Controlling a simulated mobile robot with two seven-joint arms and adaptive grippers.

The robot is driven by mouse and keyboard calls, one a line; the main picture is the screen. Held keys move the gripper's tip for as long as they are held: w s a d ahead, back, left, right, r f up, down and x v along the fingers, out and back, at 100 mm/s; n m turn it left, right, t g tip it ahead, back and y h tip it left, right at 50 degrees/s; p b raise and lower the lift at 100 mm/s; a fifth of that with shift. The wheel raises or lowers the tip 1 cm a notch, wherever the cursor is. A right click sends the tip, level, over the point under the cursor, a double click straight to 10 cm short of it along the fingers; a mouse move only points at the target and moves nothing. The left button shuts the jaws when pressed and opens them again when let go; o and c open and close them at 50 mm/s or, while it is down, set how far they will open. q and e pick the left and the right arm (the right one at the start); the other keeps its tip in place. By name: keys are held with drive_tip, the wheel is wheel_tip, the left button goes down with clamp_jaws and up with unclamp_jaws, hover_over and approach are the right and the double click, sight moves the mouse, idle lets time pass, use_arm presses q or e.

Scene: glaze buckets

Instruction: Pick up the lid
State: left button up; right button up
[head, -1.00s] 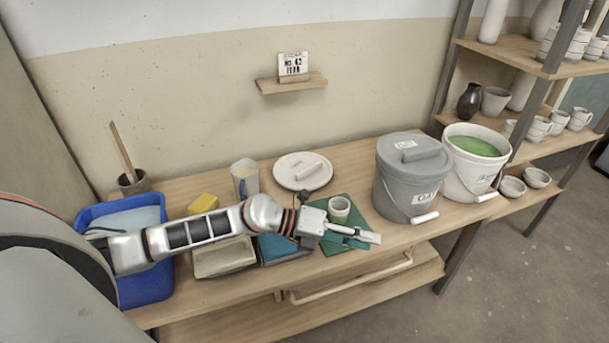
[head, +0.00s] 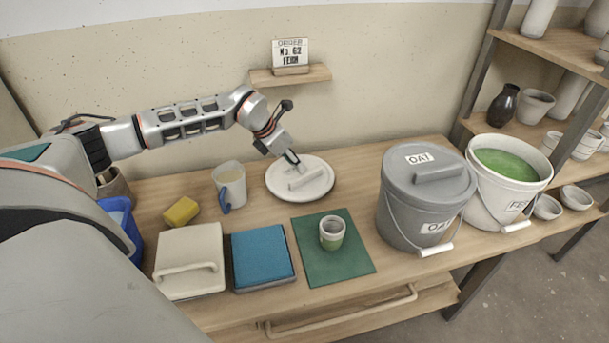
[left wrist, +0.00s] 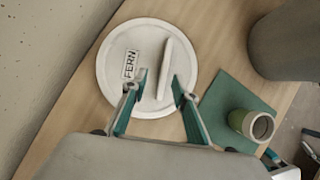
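The lid (head: 314,186) is a round white disc with a bar handle, lying on the table near the wall. In the left wrist view the lid (left wrist: 118,92) bears a FERN label beside its handle (left wrist: 166,66). My left gripper (head: 293,161) is just over the lid at its handle. In the left wrist view this gripper (left wrist: 160,82) is open, with the handle between its fingertips and no clear grip on it. The white bucket (head: 503,178) holds green glaze and has no lid on. My right gripper cannot be made out in the head view; teal and grey parts at the wrist view's right edge are unclear.
A grey lidded bucket marked OAT (head: 422,205) stands right of the lid. A small cup (head: 333,231) sits on a green mat (head: 345,268). A jug (head: 230,186), yellow sponge (head: 181,211), blue pad (head: 262,256) and pale lidded box (head: 187,277) stand to the left.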

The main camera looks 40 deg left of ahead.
sight(305, 175)
use_arm(q)
drive_tip(key=shift+w+d+f, duration=0.2)
drive_tip(key=shift+f, duration=0.5)
drive_tip(key=x, duration=0.3)
drive_tip(key=b+x, duration=0.1)
drive_tip(key=shift+s+d+f, duration=0.15)
drive_tip(key=shift+d+f, duration=0.15)
drive_tip(key=shift+d, duration=0.05)
drive_tip(key=shift+f, duration=0.2)
drive_tip(key=shift+r, duration=0.15)
clamp_jaws()
use_arm(e)
drive_tip(key=shift+f, duration=0.3)
